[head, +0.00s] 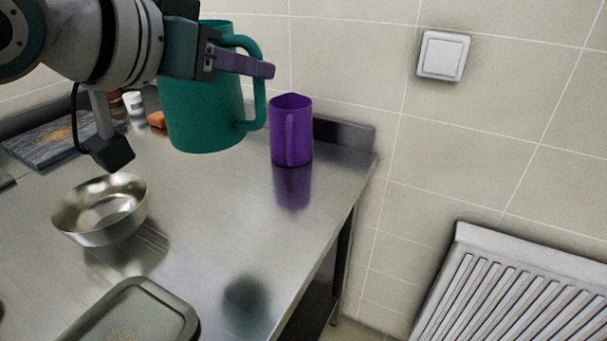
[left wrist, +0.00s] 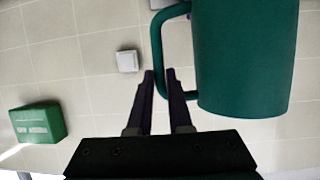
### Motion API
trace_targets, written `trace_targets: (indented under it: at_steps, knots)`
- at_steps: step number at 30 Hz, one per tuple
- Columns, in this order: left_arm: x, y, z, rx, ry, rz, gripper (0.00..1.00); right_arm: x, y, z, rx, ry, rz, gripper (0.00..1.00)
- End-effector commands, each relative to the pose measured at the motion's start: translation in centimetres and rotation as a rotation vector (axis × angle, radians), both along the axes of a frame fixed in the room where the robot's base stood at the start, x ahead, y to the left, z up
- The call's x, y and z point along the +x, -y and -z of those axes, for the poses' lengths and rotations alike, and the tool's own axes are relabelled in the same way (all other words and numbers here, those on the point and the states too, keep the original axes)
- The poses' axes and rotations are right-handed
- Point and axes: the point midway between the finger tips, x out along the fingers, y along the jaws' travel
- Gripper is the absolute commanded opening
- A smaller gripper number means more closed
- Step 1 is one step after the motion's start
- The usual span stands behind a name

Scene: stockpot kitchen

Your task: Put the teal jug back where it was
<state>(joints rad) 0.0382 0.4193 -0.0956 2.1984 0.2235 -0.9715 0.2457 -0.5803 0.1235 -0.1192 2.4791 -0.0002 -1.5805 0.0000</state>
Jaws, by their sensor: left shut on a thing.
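The teal jug (head: 203,118) is held in the air above the steel worktop (head: 215,215), roughly upright in the head view. My left gripper (head: 266,68) is shut on the jug's handle. In the left wrist view the handle of the teal jug (left wrist: 247,58) passes between the fingers of my left gripper (left wrist: 160,80), with the jug's body to the right. A dark, blurred reflection shows on the worktop well below the jug. My right gripper is not in view.
A purple jug (head: 291,132) stands near the worktop's back right corner. A metal bowl (head: 100,209) and a grey tray (head: 135,318) are at the left and front. A raised rim (head: 345,133) runs along the back. The worktop between bowl and right edge is clear.

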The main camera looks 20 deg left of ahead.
Motion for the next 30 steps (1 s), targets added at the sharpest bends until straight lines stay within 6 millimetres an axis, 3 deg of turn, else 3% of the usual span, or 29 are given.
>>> trace_targets:
  at_steps: [5, 18, 30]
  knots:
    - [0.3, -0.1, 1.9, 0.003, -0.001, -0.015, 0.00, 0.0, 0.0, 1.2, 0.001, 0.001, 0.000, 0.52]
    - [0.2, -0.1, 14.0, 0.004, -0.001, -0.015, 0.00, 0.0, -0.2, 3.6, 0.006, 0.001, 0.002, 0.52]
    - [0.3, 0.0, 19.0, 0.003, -0.001, -0.013, 0.00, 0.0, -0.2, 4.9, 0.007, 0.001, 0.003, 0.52]
